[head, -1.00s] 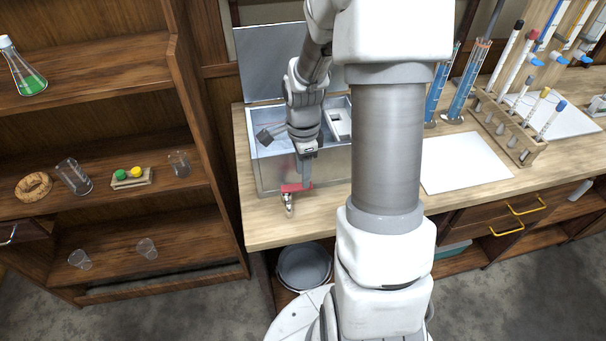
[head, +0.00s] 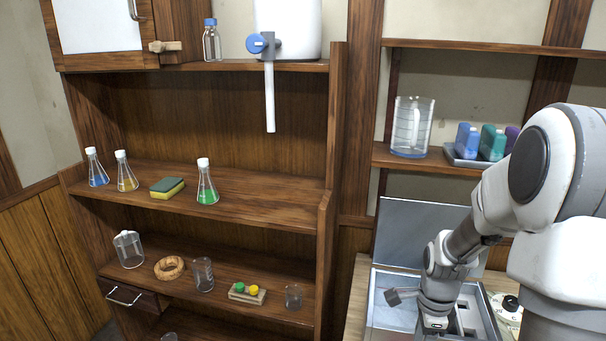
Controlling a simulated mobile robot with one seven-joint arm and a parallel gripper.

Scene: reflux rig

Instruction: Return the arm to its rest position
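My arm (head: 520,185) reaches in from the right side of the head view and bends down over an open metal box (head: 385,318) on the bench. My wrist (head: 438,290) is in front of the box at the bottom edge of the picture. My gripper's fingers are below the picture, so whether they are open or shut does not show. Part of the box's inside is hidden behind my wrist. The box's lid (head: 425,235) stands up behind it.
A wooden shelf unit to the left holds flasks, including a green one (head: 207,190), a sponge (head: 167,188), a cork ring (head: 170,268) and beakers. A tank tap (head: 264,44) hangs above. A pitcher (head: 411,127) and coloured bottles (head: 480,142) stand on the wall shelf behind my arm.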

